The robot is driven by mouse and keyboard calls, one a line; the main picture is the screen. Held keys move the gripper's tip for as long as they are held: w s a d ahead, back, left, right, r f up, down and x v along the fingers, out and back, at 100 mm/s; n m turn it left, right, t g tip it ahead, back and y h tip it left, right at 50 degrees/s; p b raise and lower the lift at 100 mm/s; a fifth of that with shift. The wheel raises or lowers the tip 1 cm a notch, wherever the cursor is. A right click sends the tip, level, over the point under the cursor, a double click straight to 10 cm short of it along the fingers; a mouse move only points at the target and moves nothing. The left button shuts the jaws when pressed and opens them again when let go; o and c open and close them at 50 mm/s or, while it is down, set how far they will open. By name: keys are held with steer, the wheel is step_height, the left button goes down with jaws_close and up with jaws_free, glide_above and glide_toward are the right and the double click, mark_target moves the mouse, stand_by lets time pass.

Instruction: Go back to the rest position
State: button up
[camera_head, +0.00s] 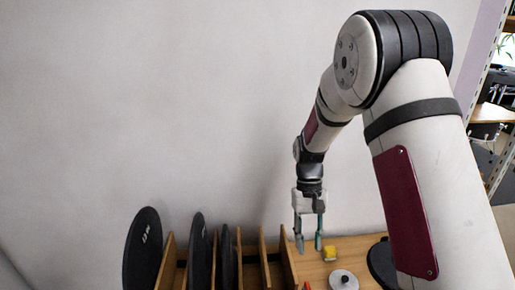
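My gripper (309,246) points down above the wooden table (360,246), just right of a wooden rack. Its two fingers are apart and nothing shows between them. A small yellow block (329,253) is just to the right of the fingertips in the picture. I cannot tell how high the fingertips are above the table. My arm comes from the right side and hides part of the table.
A wooden rack (168,262) with upright dividers holds black discs (143,248) on the left. A white round piece with a knob (343,281) lies at the front. A dark round thing (379,262) is partly hidden by my arm. A wall stands behind.

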steer(key=s+r+t, duration=0.2)
steer(key=s+r, duration=0.5)
steer(key=r, duration=0.2)
steer(key=s+r+t, duration=0.1)
steer(key=s+r, duration=0.5)
steer(key=r, duration=0.4)
steer(key=s+r+t, duration=0.2)
steer(key=s+t, duration=0.1)
steer(key=s, duration=1.4)
step_height(320, 180, up, 16)
steer(key=d+t+p, duration=0.1)
steer(key=t+p, duration=0.1)
steer(key=p, duration=1.2)
steer(key=shift+f+t, duration=0.25)
steer(key=shift+t, duration=0.05)
